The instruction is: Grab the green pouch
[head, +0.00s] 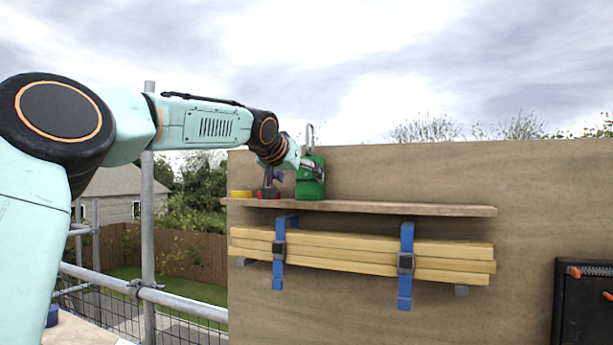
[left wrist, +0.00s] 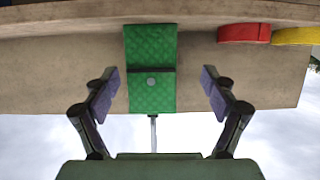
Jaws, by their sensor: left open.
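The green pouch (head: 311,183) stands upright on the wooden shelf (head: 400,209), with a metal loop rising at its top. My left gripper (head: 308,168) reaches in from the left at the pouch's upper part. In the left wrist view, which is upside down, the pouch (left wrist: 151,92) shows quilted faces and a round grey stud. It sits between the two spread fingers of my left gripper (left wrist: 160,93), with a gap on each side. The gripper is open and holds nothing. My right gripper is in neither view.
A red roll (left wrist: 243,33) and a yellow roll (left wrist: 293,36) lie beside the pouch on the shelf. Timber boards (head: 345,256) hang below in blue straps (head: 407,262). A black panel (head: 585,310) is at the right. The shelf right of the pouch is clear.

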